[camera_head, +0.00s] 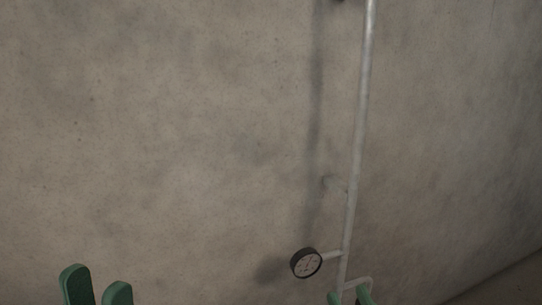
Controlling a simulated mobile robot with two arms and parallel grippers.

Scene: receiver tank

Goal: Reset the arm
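My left gripper (97,281) shows at the bottom left as two green fingertips, apart, with nothing visible between them. My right gripper (349,296) shows at the bottom edge, right of centre, as two green fingertips, also apart. They overlap the lower end of a thin grey pipe (357,140) in the picture; I cannot tell whether they touch it. The arms and the rest of both grippers are out of view.
A stained concrete wall (160,130) fills the background. The space above my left gripper is clear.

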